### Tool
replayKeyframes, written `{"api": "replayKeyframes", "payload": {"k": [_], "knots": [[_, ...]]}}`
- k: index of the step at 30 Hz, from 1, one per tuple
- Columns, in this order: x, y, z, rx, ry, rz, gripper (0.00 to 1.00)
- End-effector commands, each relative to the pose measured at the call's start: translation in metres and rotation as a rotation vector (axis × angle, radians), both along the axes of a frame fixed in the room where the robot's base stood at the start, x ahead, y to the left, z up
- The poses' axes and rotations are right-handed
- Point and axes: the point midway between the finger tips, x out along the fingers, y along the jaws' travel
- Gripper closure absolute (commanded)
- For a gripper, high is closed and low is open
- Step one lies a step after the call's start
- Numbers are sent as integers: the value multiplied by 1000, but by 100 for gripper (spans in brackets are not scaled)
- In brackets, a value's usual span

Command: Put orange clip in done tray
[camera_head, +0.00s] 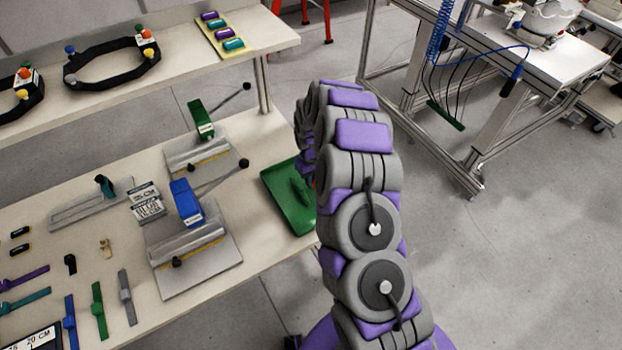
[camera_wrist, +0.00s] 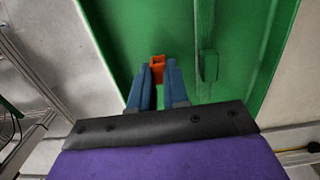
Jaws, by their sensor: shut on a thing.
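The orange clip (camera_wrist: 157,68) is between the two blue fingertips of my gripper (camera_wrist: 159,76), which is shut on it. In the wrist view the clip is in front of the green tray (camera_wrist: 125,35), inside its outline. I cannot tell whether it touches the tray floor. A long green strap-like part (camera_wrist: 208,62) shows in the tray just right of the clip. In the head view the green tray (camera_head: 279,205) is at the right edge of the table, partly behind my arm. My gripper and the clip are hidden there by my arm.
The table (camera_head: 120,255) holds a blue-handled press (camera_head: 187,203), a green-handled press (camera_head: 201,120) and several straps on the left. A shelf (camera_head: 170,60) behind carries black rings and a yellow tray (camera_head: 222,35). Open floor lies to the right.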

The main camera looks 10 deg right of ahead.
Motion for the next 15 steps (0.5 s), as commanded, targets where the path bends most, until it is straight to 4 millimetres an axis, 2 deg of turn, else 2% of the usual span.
{"api": "replayKeyframes", "payload": {"k": [4,5,6,12,15], "knots": [[0,0,-1,-1,0,-1,100],[0,1,-1,-1,0,-1,82],[0,2,-1,-2,-1,-1,78],[0,3,-1,-4,-1,0,59],[0,3,-1,-3,-1,0,59]]}}
